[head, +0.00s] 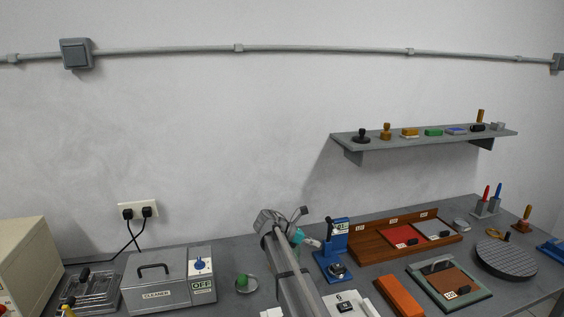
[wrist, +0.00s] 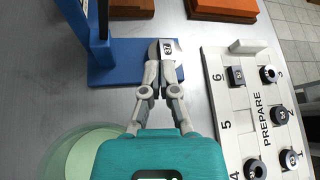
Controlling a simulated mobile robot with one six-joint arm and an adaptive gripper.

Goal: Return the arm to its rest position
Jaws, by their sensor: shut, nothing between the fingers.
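My arm reaches up from the bottom middle of the head view. My gripper (head: 314,242) is shut and empty, close to the left side of the blue stand (head: 330,266). In the wrist view my gripper (wrist: 168,62) has its fingertips together beside the base of the blue stand (wrist: 130,50). A small dark piece with a white label (wrist: 167,47) shows right at the fingertips. I cannot tell whether the fingers touch it.
A white PREPARE board (wrist: 222,88) with several dark pieces lies right of the gripper. A green dish (wrist: 75,155) is at lower left. A cleaner box (head: 155,292), a wooden tray (head: 372,258) and a wall shelf (head: 420,142) stand around.

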